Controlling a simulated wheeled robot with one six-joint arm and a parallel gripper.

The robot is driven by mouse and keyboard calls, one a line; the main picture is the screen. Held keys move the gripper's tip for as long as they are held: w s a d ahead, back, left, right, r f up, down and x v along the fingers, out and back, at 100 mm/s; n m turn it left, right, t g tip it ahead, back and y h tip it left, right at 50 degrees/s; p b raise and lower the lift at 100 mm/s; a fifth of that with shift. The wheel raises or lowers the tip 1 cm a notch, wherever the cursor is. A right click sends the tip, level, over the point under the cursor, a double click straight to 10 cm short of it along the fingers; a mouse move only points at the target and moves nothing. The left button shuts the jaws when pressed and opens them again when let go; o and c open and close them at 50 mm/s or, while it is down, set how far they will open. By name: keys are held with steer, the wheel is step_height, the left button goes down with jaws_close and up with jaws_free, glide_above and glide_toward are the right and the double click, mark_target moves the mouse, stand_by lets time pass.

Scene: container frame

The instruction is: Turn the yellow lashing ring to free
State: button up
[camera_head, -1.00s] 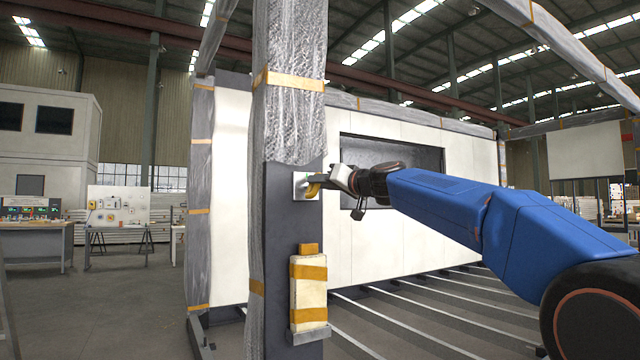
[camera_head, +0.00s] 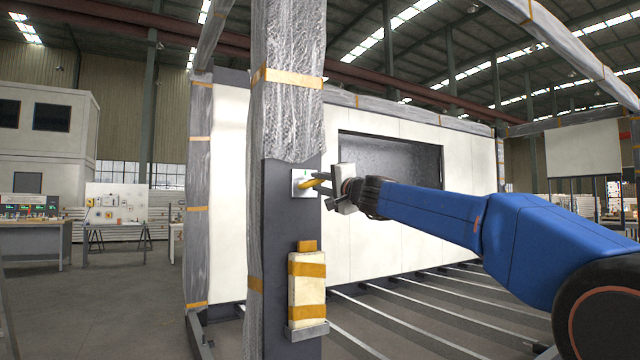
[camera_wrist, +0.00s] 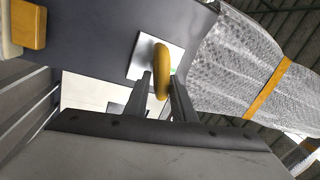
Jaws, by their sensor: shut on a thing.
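The yellow lashing ring (camera_head: 308,184) is mounted on a pale square plate (camera_head: 299,178) on the dark post face. In the wrist view the ring (camera_wrist: 161,72) stands out from its plate (camera_wrist: 146,50). My gripper (camera_head: 318,184) reaches it from the right and is shut on the ring. In the wrist view the two fingers of my gripper (camera_wrist: 162,90) lie one on each side of the ring's near end. The fingers hide part of the ring in the head view.
The post (camera_head: 287,110) is wrapped in plastic with orange straps. Below the plate, a cream block with orange bands (camera_head: 306,290) sits on a small bracket. A white wall panel (camera_head: 400,245) stands behind.

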steer(key=shift+s+a+r+m, duration=0.1)
steer(key=shift+s+r+m, duration=0.1)
steer(key=shift+r+m, duration=0.3)
steer(key=shift+f, duration=0.1)
stand_by(0.8)
steer(key=o, duration=0.8)
steer(key=shift+f, duration=0.1)
steer(key=shift+w+f, duration=0.1)
steer(key=shift+f, duration=0.1)
steer(key=v, duration=1.7)
steer(key=shift+s, duration=0.25)
steer(key=shift+c, duration=0.3)
